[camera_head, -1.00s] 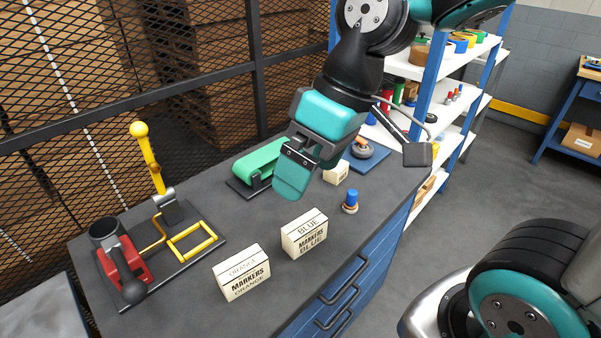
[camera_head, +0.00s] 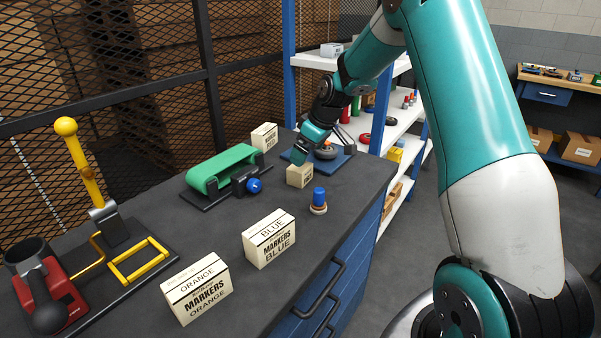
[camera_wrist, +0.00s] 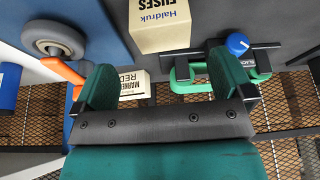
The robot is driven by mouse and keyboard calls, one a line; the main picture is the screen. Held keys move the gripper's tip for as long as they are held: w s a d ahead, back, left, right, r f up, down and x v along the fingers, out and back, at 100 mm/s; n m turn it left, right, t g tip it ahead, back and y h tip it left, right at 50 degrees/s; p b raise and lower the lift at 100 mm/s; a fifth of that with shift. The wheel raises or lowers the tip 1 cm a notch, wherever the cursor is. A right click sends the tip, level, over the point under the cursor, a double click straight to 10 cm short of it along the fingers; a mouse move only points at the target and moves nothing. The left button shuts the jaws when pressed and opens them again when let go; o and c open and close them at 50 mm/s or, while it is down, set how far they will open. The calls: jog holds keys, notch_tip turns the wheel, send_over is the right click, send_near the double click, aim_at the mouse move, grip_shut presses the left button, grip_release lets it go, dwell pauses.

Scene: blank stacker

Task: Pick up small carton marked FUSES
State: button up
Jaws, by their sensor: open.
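The small cream carton (camera_head: 299,175) stands on the dark bench top, near its back right part. In the wrist view the carton (camera_wrist: 160,30) shows the words FUSES and Haldruk, upside down, at the top edge. My gripper (camera_head: 302,153) is just above and behind it in the head view. In the wrist view my gripper (camera_wrist: 160,75) is open, with two green fingers wide apart and nothing between them. The carton lies beyond the fingertips, roughly centred on the gap. I cannot see any contact.
A red-markers carton (camera_wrist: 133,86) stands close by; it also shows in the head view (camera_head: 264,136). A green belt device (camera_head: 222,167) with a blue knob (camera_head: 254,185) is left of the carton. A blue-topped stamp (camera_head: 319,196) and a blue plate with a wheel (camera_head: 325,152) are near.

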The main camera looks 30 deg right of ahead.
aim_at(298, 171)
jog(key=p+x, duration=0.1)
jog(key=x, duration=0.7)
jog(key=shift+a+p, duration=0.1)
jog(key=shift+p, duration=0.2)
jog(key=c, duration=1)
